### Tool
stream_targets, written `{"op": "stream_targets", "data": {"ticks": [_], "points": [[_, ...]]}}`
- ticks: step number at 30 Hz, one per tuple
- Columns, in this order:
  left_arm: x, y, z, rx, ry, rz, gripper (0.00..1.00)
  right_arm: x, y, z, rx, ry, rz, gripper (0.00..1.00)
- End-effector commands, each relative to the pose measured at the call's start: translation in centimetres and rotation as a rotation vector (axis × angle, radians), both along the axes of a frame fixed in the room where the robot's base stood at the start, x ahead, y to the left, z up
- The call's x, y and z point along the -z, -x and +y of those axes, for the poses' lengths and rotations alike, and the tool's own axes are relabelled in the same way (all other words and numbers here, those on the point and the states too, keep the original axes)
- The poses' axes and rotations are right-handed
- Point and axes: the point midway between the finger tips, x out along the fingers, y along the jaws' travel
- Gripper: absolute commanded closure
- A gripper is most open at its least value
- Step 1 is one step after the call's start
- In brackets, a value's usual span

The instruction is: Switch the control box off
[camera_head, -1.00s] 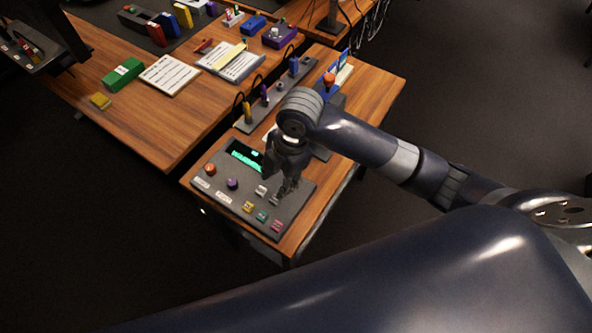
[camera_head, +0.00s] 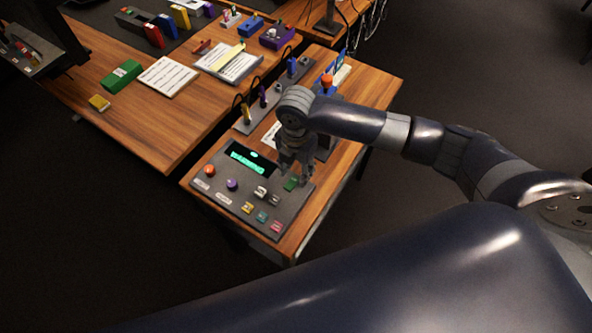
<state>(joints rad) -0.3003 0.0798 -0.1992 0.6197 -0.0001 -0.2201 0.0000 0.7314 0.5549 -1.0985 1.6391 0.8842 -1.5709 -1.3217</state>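The control box (camera_head: 222,171) is a dark sloped panel on the near end of the small wooden table. Its display (camera_head: 248,160) is lit with green text too small to read surely. An orange knob (camera_head: 209,170), a purple knob (camera_head: 232,184), two pale switches (camera_head: 267,196), a green button (camera_head: 291,183) and yellow, teal and pink buttons (camera_head: 262,216) are on it. My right gripper (camera_head: 296,177) points down over the panel's far right part, by the green button. Its fingers look apart and empty; contact cannot be told. My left gripper is not in view.
Behind the box, a strip with several coloured plugs (camera_head: 262,101) and an orange-topped device (camera_head: 327,82) stand on the same table. Dark floor is clear at right.

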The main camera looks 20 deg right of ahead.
Motion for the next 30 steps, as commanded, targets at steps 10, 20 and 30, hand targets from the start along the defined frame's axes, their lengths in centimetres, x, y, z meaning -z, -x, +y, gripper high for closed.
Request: {"op": "stream_targets", "data": {"ticks": [10, 20, 30], "points": [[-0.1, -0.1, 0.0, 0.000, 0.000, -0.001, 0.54, 1.9, 0.0, 0.0, 0.000, -0.001, -0.002, 0.60], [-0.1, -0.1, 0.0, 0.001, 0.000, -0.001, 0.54, 1.8, 0.0, 0.0, 0.000, 0.000, -0.002, 1.00], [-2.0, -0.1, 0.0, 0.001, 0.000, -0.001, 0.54, 1.2, 0.2, 0.3, -0.002, 0.048, -0.036, 1.00]]}}
